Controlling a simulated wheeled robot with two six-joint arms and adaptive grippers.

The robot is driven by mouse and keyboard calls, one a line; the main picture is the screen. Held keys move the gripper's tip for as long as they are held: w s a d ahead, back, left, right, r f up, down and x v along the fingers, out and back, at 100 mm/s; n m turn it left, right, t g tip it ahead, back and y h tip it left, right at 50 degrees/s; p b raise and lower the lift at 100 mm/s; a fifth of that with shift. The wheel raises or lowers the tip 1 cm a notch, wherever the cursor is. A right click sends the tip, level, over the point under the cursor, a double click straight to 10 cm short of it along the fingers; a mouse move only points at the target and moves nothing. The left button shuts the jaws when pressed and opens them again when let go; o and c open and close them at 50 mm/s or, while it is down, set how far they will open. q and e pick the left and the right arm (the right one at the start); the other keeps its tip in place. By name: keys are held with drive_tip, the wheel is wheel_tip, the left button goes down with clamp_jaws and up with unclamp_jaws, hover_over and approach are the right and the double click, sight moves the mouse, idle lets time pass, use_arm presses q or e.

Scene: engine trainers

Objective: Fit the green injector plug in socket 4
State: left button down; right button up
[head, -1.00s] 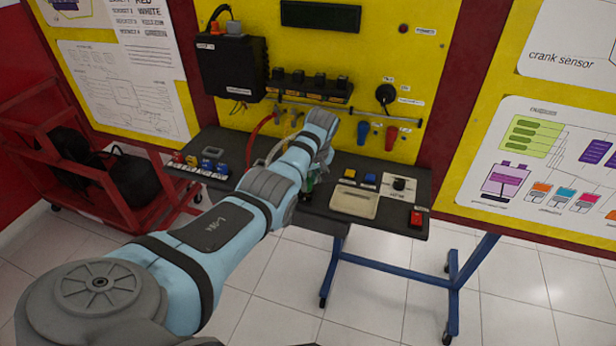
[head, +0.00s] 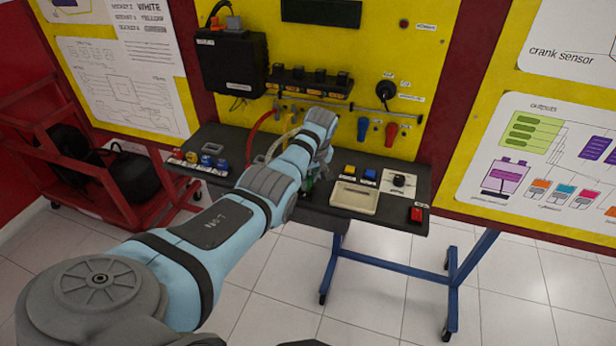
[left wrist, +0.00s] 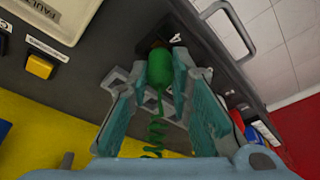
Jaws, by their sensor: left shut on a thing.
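The green injector plug (left wrist: 158,70) is held between the two fingers of my left gripper (left wrist: 161,84) in the left wrist view. A green coiled cable (left wrist: 155,135) trails from it toward the wrist. The plug's far end is at a dark socket block (left wrist: 152,34) with a label "4" (left wrist: 176,38) beside it. I cannot tell how deep the plug sits, because its end hides the opening. In the head view my left arm covers most of the gripper, and only a bit of green (head: 309,184) shows at the bench. My right gripper is not in view.
The dark bench (head: 232,148) carries several coloured plugs (head: 206,161) at left, and a cream tray (head: 355,198), a knob (head: 399,180) and a red switch (head: 416,214) at right. A red cart (head: 130,215) is at far left.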

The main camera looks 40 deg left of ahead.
use_arm(q)
drive_tip(key=shift+f+b, duration=0.3)
drive_tip(key=shift+f, duration=0.2)
drive_tip(key=c, duration=1.7)
unclamp_jaws()
drive_tip(key=shift+r, duration=0.1)
drive_tip(key=p+v, duration=0.2)
drive_tip(key=p, duration=0.1)
drive_tip(key=p+v, duration=0.2)
drive_tip(key=p, duration=0.1)
drive_tip(key=shift+a+r, duration=0.1)
drive_tip(key=shift+r, duration=0.35)
drive_tip(key=shift+r+p, duration=0.4)
drive_tip(key=shift+p, duration=0.1)
drive_tip(key=shift+f, duration=0.1)
